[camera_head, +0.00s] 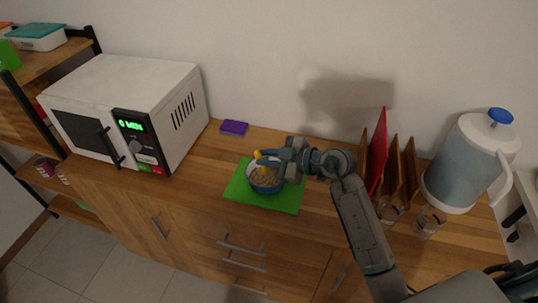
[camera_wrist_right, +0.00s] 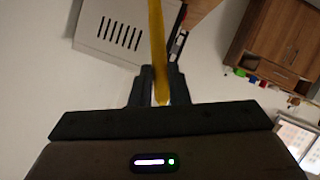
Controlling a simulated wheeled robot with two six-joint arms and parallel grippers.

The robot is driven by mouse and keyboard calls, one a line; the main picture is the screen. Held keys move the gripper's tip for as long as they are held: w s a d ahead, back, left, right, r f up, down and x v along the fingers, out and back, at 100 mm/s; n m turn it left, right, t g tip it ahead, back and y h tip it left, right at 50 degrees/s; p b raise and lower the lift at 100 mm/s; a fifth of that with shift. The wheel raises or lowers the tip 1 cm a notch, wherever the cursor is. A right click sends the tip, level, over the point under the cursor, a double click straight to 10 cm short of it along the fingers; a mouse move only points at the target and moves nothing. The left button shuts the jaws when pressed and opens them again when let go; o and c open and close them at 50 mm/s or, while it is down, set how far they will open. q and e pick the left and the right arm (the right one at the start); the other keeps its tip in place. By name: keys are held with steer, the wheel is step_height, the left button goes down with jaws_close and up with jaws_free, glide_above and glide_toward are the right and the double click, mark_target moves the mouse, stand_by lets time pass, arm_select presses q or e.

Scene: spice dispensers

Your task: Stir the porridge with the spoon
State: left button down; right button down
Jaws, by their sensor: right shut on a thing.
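A blue bowl (camera_head: 262,187) of pale porridge (camera_head: 265,177) stands on a green mat (camera_head: 284,202) on the wooden counter. A yellow spoon (camera_head: 258,155) shows just above the bowl's far left rim. My right gripper (camera_head: 284,155) is over the bowl's far side and is shut on the spoon. In the right wrist view the spoon's yellow handle (camera_wrist_right: 157,50) runs upward from between the fingers (camera_wrist_right: 158,92). Whether the spoon's lower end touches the porridge is hidden. My left gripper is not in view.
A white microwave (camera_head: 125,95) stands at the left. A purple sponge (camera_head: 234,127) lies behind the mat. To the right are a rack with a red board (camera_head: 378,152), two glasses (camera_head: 428,222) and a water jug (camera_head: 462,168).

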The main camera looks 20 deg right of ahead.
step_height(320, 180, down, 6)
steer(key=w+d, duration=0.1)
steer(key=w, duration=0.1)
steer(key=shift+d+r, duration=0.25)
steer(key=shift+w, duration=0.1)
